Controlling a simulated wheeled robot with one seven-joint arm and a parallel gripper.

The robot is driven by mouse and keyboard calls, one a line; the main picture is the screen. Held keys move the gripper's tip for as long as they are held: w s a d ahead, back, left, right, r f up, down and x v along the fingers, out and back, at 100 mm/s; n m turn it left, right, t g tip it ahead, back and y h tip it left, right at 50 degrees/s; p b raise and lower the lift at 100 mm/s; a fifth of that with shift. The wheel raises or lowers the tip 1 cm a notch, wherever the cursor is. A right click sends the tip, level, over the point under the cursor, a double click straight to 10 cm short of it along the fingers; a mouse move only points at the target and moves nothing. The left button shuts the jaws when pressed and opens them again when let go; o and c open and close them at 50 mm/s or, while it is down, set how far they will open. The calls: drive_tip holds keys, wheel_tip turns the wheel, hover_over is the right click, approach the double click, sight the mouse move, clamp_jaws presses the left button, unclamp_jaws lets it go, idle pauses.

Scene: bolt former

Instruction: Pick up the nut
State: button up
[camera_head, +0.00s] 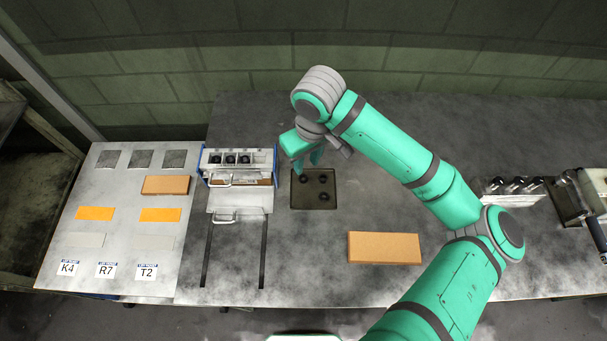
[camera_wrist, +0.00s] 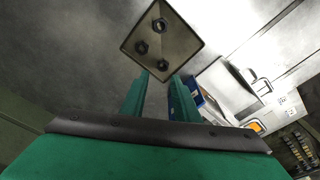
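Three dark nuts lie apart in a shallow square tray (camera_wrist: 182,46). In the wrist view one nut (camera_wrist: 159,24) is near the top, another nut (camera_wrist: 141,47) is at the left, and a third nut (camera_wrist: 162,65) is nearest my fingers. In the head view the tray (camera_head: 299,204) sits on the grey bench, just below my gripper (camera_head: 312,163). My gripper (camera_wrist: 161,80) is open, with a gap between its two green fingers and nothing held. It reaches over the tray's edge, close to the third nut. The height of the fingertips above it is hard to tell.
A blue-sided fixture (camera_head: 207,164) with dark round parts and handles stands left of the tray. A brown block (camera_head: 384,248) lies front right. A panel (camera_head: 125,213) with cards and orange patches is at the left. Bench between tray and block is clear.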

sight(303, 177)
drive_tip(key=shift+a+f, duration=0.15)
drive_tip(key=shift+f, duration=1.55)
drive_tip(key=shift+a+f, duration=0.15)
drive_tip(key=shift+f, duration=1.55)
drive_tip(key=shift+w, duration=0.15)
clamp_jaws()
